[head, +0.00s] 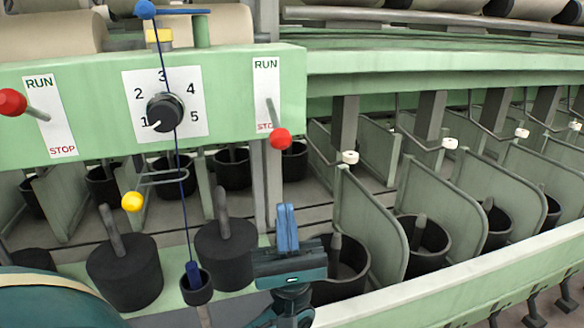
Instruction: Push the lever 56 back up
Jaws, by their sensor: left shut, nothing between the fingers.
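Two levers with red ball knobs stick out of the green panel (225,80). The right lever (279,138) hangs down, with its knob by the word STOP on its RUN/STOP plate (265,65). The left lever (12,102) points out to the left, slightly up, beside its own RUN/STOP plate (55,135). I see no number 56 on either. My left gripper (287,213) is shut and empty, fingers pointing up. In the picture it is below the right lever's knob, with a gap between them. My right gripper is not in view.
A black dial (165,111) numbered 1 to 5 sits between the levers. A blue thread (182,180) runs down past it into a small dark cup (196,289). Black weights (125,270) stand at lower left. Green dividers (365,225) and dark cans line the right.

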